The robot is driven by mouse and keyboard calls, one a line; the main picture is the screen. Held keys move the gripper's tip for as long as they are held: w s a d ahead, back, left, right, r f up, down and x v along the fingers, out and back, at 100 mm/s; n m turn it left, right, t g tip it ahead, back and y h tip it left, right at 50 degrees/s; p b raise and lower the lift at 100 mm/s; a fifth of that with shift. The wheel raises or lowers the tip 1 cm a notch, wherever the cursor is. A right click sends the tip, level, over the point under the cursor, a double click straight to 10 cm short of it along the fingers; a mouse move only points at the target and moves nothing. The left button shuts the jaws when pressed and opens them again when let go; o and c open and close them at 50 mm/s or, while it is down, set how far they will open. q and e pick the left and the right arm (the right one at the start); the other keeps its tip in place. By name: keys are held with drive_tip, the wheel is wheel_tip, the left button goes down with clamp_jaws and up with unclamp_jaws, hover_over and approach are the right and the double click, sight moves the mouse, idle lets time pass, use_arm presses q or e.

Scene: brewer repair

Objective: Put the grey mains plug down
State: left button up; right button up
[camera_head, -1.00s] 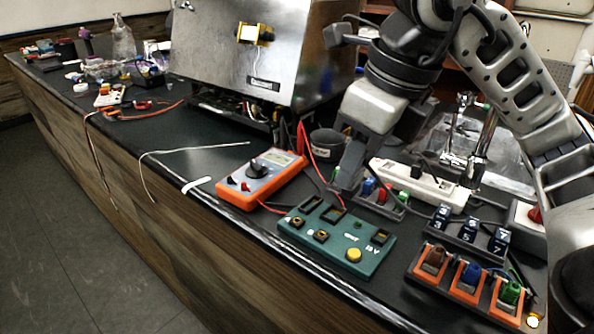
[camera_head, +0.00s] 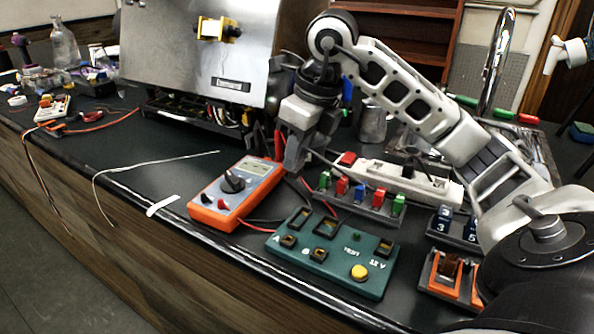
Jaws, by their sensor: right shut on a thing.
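My right gripper (camera_head: 293,168) points down just behind and right of the orange multimeter, low over the bench. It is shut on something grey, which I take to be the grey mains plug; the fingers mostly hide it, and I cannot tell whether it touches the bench. A thin dark cable runs right from beside the fingers toward the white power strip (camera_head: 390,180). The strip has a red switch at its left end and a dark piece in its middle. My left gripper is not in view.
The orange multimeter (camera_head: 236,190), the rack of coloured pieces (camera_head: 358,205) and the green test board (camera_head: 330,262) crowd the gripper. The metal brewer (camera_head: 190,60) stands behind left. Loose wires lie on the left bench; the dark top (camera_head: 160,185) there is mostly clear.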

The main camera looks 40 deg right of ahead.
sight(297, 170)
drive_tip(key=shift+w+d+f, duration=0.2)
drive_tip(key=shift+w+f, duration=0.2)
drive_tip(key=shift+f, duration=0.2)
drive_tip(key=shift+s+d+x, duration=0.1)
drive_tip(key=shift+d+x, duration=0.05)
drive_tip(key=shift+x, duration=0.7)
drive_tip(key=shift+s+d+x, duration=0.1)
drive_tip(key=shift+x, duration=0.75)
drive_tip(key=shift+f, duration=0.15)
drive_tip(key=shift+f+b, duration=0.15)
drive_tip(key=shift+b, duration=0.2)
drive_tip(key=o, duration=1)
drive_tip(key=shift+c, duration=0.2)
drive_tip(key=a+p+v, duration=0.1)
drive_tip(key=p+v, duration=0.1)
drive_tip(key=v, duration=1)
drive_tip(key=shift+d+r, duration=0.25)
drive_tip(key=shift+d, duration=0.3)
drive_tip(key=shift+s, duration=0.1)
